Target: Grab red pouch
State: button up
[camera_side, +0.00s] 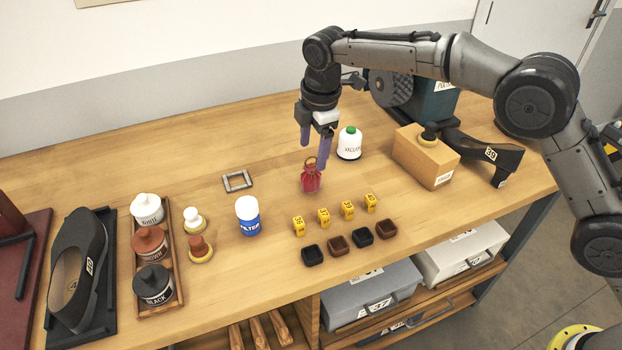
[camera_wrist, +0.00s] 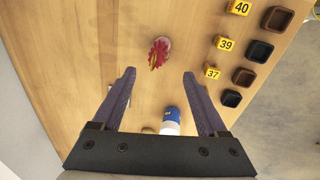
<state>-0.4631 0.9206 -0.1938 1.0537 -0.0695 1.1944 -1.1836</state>
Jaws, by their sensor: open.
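The red pouch (camera_side: 311,181) stands upright on the wooden table, gathered at its neck with a ring-like loop above it. In the wrist view the pouch (camera_wrist: 159,52) shows from above, beyond and between the fingertips. My gripper (camera_side: 317,156) is above the pouch, its purple fingers pointing down and close to the pouch's top. In the wrist view my gripper (camera_wrist: 159,75) is open with nothing between its fingers. I cannot tell whether a finger touches the loop.
A white bottle with green cap (camera_side: 350,144) stands right of the pouch, a blue-and-white filter can (camera_side: 248,216) to the left. Yellow number tags (camera_side: 323,217) and small dark trays (camera_side: 338,245) lie in front. A cardboard box (camera_side: 425,160) is farther right; a metal frame (camera_side: 237,181) lies left.

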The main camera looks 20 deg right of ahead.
aim_at(311, 169)
jog(key=shift+w+f, duration=0.25)
jog(key=shift+f, duration=1.05)
jog(key=shift+w+f, duration=0.3)
jog(key=shift+f, duration=0.95)
jog(key=shift+w+f, duration=0.25)
jog(key=shift+f, duration=1.05)
grip_shut()
